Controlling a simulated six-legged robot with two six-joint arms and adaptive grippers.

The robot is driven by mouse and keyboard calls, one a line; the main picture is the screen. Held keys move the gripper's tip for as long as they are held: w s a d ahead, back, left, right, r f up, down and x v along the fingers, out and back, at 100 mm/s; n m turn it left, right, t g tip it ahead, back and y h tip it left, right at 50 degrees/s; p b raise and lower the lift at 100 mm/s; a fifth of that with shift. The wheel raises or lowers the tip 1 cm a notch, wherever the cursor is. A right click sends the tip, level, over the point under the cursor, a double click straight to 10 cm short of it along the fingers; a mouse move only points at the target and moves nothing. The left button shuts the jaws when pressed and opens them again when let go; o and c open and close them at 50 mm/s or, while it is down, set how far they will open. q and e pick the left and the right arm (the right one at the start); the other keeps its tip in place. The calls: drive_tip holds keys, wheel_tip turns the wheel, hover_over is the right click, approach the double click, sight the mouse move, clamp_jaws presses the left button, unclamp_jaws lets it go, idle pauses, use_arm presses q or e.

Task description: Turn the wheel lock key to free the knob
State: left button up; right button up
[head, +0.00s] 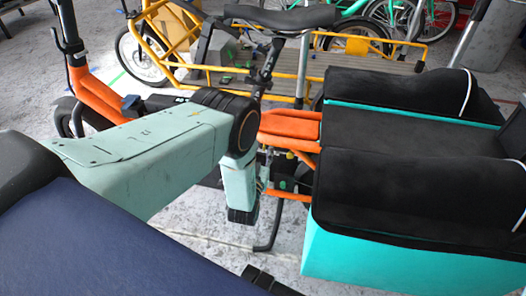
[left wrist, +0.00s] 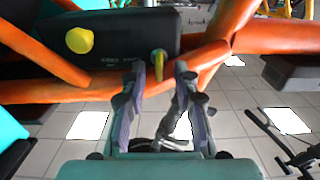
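In the left wrist view, the wheel lock is a black box (left wrist: 115,40) set among orange frame tubes. A round yellow knob (left wrist: 79,40) sits on its face at the left. A yellow-green key (left wrist: 158,63) sticks out at the right end of the box. My left gripper (left wrist: 159,72) is open, with its two purple-padded fingers on either side of the key. A gap shows between each finger and the key; I cannot tell how deep the key lies between them. In the head view my left wrist hides most of this area. My right gripper is not in view.
The cargo bike's orange frame (head: 290,124) and its turquoise box with black covers (head: 375,265) stand close to the right of my left arm. A black saddle (head: 283,17) is above. A yellow cargo bike (head: 200,70) stands behind. Tiled floor shows below the lock.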

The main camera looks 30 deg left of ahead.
use_arm(q)
clamp_jaws()
idle(0.3)
drive_tip(key=shift+m, duration=0.3)
drive_tip(key=m, duration=0.6)
drive_tip(key=shift+d, duration=0.2)
drive_tip(key=m, duration=0.5)
drive_tip(key=shift+w+d+f+m+b, duration=0.1)
drive_tip(key=shift+f+m+b, duration=0.05)
drive_tip(key=shift+m+b, duration=0.2)
drive_tip(key=m, duration=0.5)
drive_tip(key=shift+f+m+b, duration=0.15)
drive_tip(key=shift+m+b, duration=0.1)
drive_tip(key=shift+b, duration=0.05)
drive_tip(key=shift+m, duration=0.3)
